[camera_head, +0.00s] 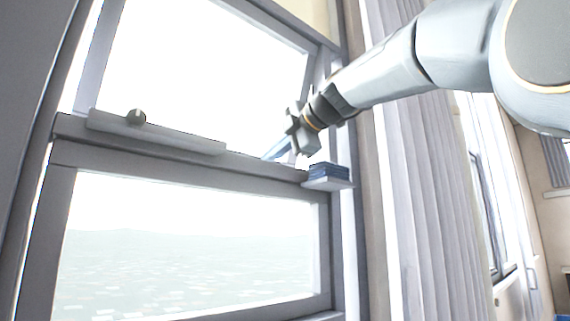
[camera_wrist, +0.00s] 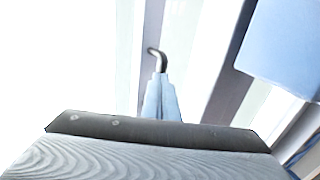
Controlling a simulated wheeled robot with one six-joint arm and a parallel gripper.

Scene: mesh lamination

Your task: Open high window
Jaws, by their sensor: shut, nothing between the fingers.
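The high window (camera_head: 210,60) is the upper pane of a grey-framed window in the head view. Its right edge slants away from the fixed frame, but I cannot tell how far it stands open. A small round knob (camera_head: 137,116) sits on a pale ledge along the crossbar, left of my gripper. My gripper (camera_head: 275,151) is in front of the lower right part of the pane, its pale blue fingers shut and empty. In the wrist view the shut fingers (camera_wrist: 161,82) point at a dark bent hook (camera_wrist: 157,58) that shows just past their tips. Contact is unclear.
A small shelf with blue items (camera_head: 329,172) sticks out below and right of my gripper. A lower pane (camera_head: 190,245) is under the crossbar. A pale curtain (camera_head: 425,190) hangs to the right, behind my arm. A blue block-like shape (camera_wrist: 285,45) shows in the wrist view.

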